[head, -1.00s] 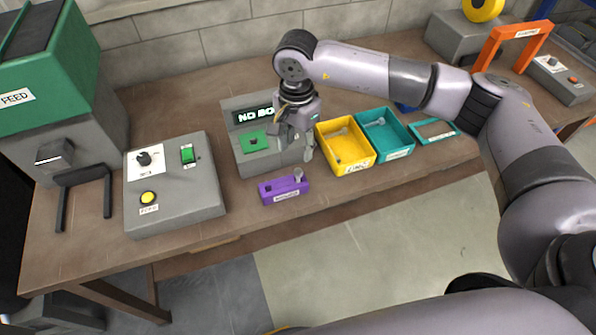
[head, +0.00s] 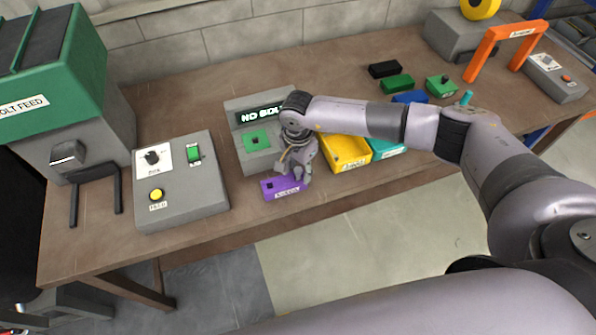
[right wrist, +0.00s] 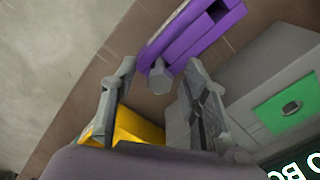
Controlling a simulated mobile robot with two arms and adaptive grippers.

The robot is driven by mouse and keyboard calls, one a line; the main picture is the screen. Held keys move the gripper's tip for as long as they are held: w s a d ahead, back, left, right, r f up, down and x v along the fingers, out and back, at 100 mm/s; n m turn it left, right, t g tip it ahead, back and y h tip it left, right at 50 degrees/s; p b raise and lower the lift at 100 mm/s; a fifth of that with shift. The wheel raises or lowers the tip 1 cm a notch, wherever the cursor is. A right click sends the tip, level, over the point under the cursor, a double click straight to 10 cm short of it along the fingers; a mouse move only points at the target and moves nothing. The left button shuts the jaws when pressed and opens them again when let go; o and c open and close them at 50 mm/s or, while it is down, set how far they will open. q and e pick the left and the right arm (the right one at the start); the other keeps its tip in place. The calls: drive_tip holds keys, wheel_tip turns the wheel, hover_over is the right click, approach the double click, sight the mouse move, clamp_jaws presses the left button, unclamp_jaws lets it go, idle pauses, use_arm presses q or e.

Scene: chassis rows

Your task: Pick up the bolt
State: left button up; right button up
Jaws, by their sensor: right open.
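The grey bolt (right wrist: 159,78) stands in the purple block (right wrist: 195,32), its hex head toward the camera in the right wrist view. In the head view the purple block (head: 279,188) sits near the table's front edge, and my gripper covers the bolt. My right gripper (head: 296,172) is over the right end of the block. In the right wrist view its fingers (right wrist: 162,68) are open, one on each side of the bolt head, with gaps showing. My left gripper is not in view.
A grey station with a green pad (head: 257,140) and a display stands just behind. A yellow bin (head: 347,150) and a teal bin (head: 388,149) are close on the right, partly behind my arm. A control box (head: 181,185) stands at left.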

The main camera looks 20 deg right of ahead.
sight(298, 169)
clamp_jaws()
idle(0.4)
drive_tip(key=shift+r, duration=0.1)
wheel_tip(298, 169, up, 20)
drive_tip(key=b, duration=0.6)
idle(0.3)
drive_tip(key=shift+b, duration=0.55)
